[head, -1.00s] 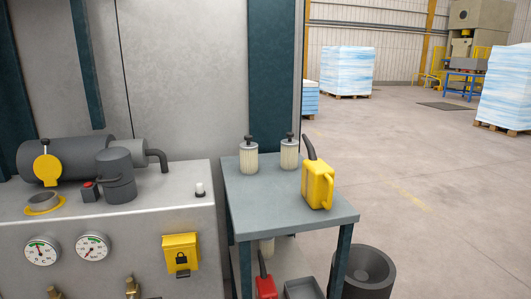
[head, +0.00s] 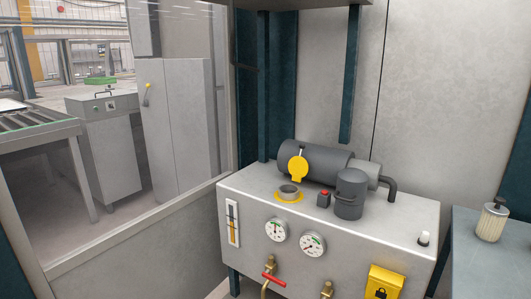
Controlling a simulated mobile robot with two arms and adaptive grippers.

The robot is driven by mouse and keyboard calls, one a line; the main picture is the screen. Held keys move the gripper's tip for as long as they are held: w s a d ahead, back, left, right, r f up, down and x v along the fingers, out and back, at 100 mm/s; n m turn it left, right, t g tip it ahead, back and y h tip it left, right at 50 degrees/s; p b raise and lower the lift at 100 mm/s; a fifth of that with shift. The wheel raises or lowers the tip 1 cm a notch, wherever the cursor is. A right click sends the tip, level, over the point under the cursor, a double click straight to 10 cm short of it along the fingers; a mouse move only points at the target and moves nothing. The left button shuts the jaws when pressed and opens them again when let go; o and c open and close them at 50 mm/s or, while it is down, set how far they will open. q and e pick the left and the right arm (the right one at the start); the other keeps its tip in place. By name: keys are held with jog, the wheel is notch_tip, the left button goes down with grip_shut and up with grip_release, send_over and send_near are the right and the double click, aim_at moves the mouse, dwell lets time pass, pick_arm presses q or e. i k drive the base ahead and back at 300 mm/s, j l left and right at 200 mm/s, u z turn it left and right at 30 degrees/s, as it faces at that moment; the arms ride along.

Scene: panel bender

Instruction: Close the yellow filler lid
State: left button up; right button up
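The yellow filler lid (head: 298,168) is a round disc standing upright, swung open behind the filler neck. The filler neck (head: 289,193) is a short grey ring on a yellow base, on top of the grey hydraulic unit (head: 236,190). Its opening is uncovered. The lid stands in front of a dark horizontal motor cylinder (head: 316,160). Neither of my grippers is in the head view.
Right of the neck stand a small box with a red button (head: 324,198) and a dark upright canister (head: 350,194). Gauges (head: 313,245), a red-handled valve (head: 273,279) and a yellow lock box (head: 383,283) are on the front. A side table (head: 475,262) with a filter is at right.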

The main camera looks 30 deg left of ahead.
aim_at(298, 166)
jog(key=u, duration=0.85)
jog(key=i+j, duration=0.2)
jog(key=u, duration=0.05)
